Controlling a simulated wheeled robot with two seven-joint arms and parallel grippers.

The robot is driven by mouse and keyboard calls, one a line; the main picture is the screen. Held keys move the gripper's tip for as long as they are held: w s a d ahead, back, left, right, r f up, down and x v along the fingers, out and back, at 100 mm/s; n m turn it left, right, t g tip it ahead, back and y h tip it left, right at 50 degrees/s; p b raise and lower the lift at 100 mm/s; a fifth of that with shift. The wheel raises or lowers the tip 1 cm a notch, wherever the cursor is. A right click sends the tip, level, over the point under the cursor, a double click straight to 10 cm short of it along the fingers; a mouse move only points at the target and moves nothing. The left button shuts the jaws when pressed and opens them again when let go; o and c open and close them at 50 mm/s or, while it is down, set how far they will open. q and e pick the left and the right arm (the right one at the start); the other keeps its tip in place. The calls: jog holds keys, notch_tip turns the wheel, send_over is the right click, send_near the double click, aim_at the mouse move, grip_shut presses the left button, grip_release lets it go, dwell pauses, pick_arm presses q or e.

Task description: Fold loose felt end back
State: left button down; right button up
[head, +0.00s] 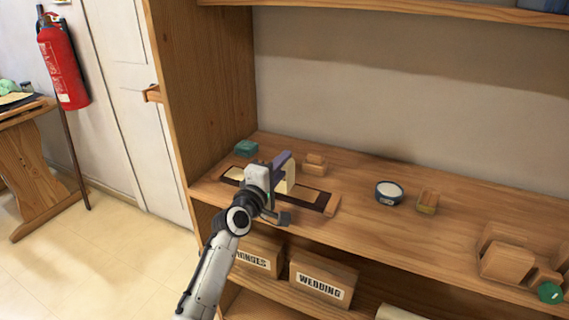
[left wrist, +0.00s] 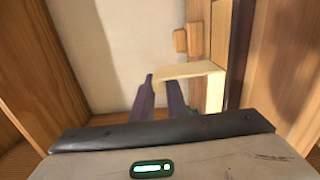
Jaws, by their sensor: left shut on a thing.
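A pale cream felt strip (head: 291,177) rises from the long dark-edged wooden piece (head: 325,201) on the workbench shelf. In the left wrist view the felt (left wrist: 191,70) runs up along that piece and bends over sideways toward my fingers. My left gripper (head: 284,158) is above the piece, its purple-grey fingers shut on the felt's loose end. In the left wrist view the fingertips (left wrist: 160,84) stand at the felt's bent end. The gripper body hides part of the wooden piece. My right gripper is not in view.
A small wooden block (head: 315,163) lies just behind the piece, and a teal block (head: 246,148) at the left. The shelf's side wall (head: 205,80) rises at the left.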

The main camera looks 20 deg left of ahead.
pick_arm(q)
jog(key=shift+w+a+f+n, duration=0.1)
jog(key=shift+a+f+n, duration=0.15)
jog(key=shift+a+n, duration=0.45)
jog(key=shift+w+a+f+n, duration=0.1)
jog(key=shift+a+f+n, duration=0.2)
jog(key=shift+n, duration=0.6)
jog(key=shift+r, duration=0.1)
jog(key=c, duration=1.7)
grip_release()
jog(key=shift+c, duration=0.2)
jog(key=shift+s+a, duration=0.1)
jog(key=shift+s, duration=0.05)
